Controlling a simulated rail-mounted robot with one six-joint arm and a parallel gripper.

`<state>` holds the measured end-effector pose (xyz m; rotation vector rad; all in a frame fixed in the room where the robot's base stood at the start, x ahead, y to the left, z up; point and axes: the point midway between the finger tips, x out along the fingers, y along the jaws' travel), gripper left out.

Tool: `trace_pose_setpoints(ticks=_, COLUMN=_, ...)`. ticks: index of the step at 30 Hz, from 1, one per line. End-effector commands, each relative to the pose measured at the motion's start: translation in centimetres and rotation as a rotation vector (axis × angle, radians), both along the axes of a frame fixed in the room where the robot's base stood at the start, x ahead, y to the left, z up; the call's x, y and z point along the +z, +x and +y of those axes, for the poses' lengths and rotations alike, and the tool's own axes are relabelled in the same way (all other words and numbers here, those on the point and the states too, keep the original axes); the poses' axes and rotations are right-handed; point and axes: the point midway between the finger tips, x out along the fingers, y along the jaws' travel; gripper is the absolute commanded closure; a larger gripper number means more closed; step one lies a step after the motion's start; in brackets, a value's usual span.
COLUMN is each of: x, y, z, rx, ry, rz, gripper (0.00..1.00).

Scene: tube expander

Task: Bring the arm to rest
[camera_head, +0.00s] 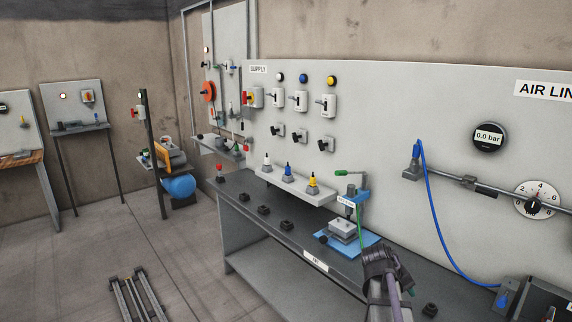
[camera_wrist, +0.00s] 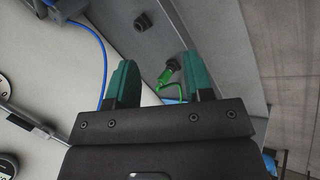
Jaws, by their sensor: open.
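My gripper (camera_head: 384,262) hangs over the front part of the grey bench (camera_head: 270,215), right of the blue mat (camera_head: 368,248). In the wrist view my gripper (camera_wrist: 160,68) has its two green fingers spread apart. A green fitting (camera_wrist: 166,74) with a thin green line shows between the fingers, with a dark piece (camera_wrist: 174,63) by it. It appears to lie beyond the fingertips on the bench, and I see no contact with them. The gripper looks empty.
A tool with a green handle (camera_head: 346,173) and a grey block (camera_head: 342,228) stand at the mat. A blue hose (camera_head: 437,225) hangs from the wall panel at right to a dark box (camera_head: 545,298). Small black blocks (camera_head: 287,226) sit along the bench.

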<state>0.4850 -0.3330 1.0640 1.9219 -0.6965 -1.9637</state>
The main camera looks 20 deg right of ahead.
Motion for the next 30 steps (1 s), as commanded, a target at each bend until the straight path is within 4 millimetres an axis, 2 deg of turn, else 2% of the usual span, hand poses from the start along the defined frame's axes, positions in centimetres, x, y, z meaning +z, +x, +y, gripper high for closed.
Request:
trace_pose_setpoints(ticks=1, x=-0.9, y=-0.4, z=5.0, rx=-0.047, ry=0.103, rz=-0.049, gripper=0.53)
trace_pose_setpoints(ticks=4, x=-2.2, y=-0.9, z=14.8, rx=-0.121, ry=0.329, rz=-0.097, gripper=0.53)
trace_pose_setpoints(ticks=6, x=-2.6, y=-1.7, z=21.2, rx=-0.108, ry=0.462, rz=-0.083, gripper=0.53)
trace_pose_setpoints(ticks=9, x=-2.7, y=-2.9, z=28.4, rx=0.006, ry=0.569, rz=-0.050, gripper=0.53)
trace_pose_setpoints(ticks=10, x=-2.7, y=-3.1, z=29.9, rx=0.041, ry=0.573, rz=-0.041, gripper=0.53)
trace_pose_setpoints(ticks=12, x=-2.7, y=-3.0, z=32.1, rx=0.097, ry=0.570, rz=-0.026, gripper=0.53)
trace_pose_setpoints(ticks=15, x=-2.7, y=-2.7, z=33.3, rx=0.128, ry=0.569, rz=-0.018, gripper=0.53)
trace_pose_setpoints(ticks=30, x=-2.7, y=-2.7, z=33.3, rx=0.129, ry=0.568, rz=-0.019, gripper=0.53)
